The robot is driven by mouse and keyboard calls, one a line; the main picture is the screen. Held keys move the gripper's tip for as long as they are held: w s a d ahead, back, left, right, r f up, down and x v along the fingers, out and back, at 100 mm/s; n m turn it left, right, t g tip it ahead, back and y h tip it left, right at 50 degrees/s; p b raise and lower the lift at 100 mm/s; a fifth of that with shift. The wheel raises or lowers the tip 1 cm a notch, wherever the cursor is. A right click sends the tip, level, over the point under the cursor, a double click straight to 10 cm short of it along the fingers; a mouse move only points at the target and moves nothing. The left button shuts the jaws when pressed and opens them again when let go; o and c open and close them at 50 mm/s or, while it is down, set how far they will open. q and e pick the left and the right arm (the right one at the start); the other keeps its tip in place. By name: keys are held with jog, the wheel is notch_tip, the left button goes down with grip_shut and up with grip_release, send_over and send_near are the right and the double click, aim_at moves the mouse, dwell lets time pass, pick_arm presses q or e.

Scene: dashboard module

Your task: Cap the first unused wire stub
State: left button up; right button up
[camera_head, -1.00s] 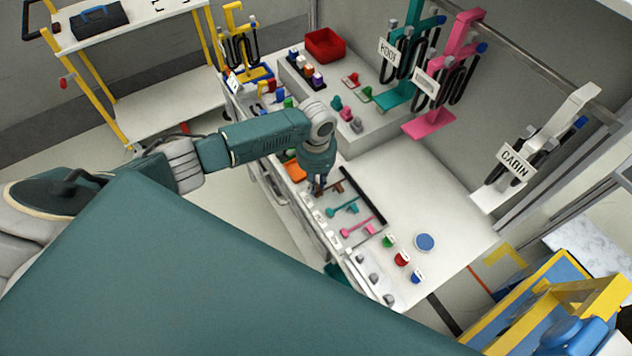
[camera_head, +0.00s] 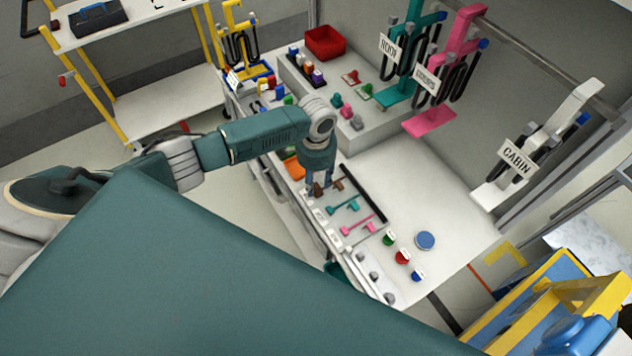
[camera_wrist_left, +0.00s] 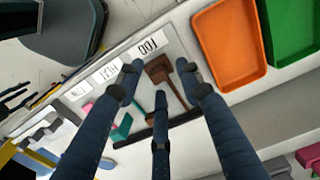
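A brown wire stub (camera_head: 337,186) lies on the white worktop beside a black bar. A teal stub (camera_head: 345,206) and a pink stub (camera_head: 357,226) lie in line with it. My left gripper (camera_head: 319,187) points down at the brown stub's end. In the left wrist view its fingers (camera_wrist_left: 162,80) are spread, with the brown stub (camera_wrist_left: 162,72) showing between them; I cannot tell if they touch it. The teal stub (camera_wrist_left: 122,128) is partly hidden by a finger. My right gripper is not in view.
An orange tray (camera_wrist_left: 230,45) and a green tray (camera_wrist_left: 292,28) lie close beside the gripper. A raised shelf holds a red bin (camera_head: 325,43) and several small coloured parts. Wire hangers stand along the back. The worktop right of the black bar is mostly clear.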

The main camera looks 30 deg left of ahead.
aim_at(316, 185)
pick_arm(q)
notch_tip(316, 185, up, 11)
dwell(0.3)
jog(key=shift+s+f, duration=0.1)
jog(key=shift+f, duration=0.05)
dwell(0.4)
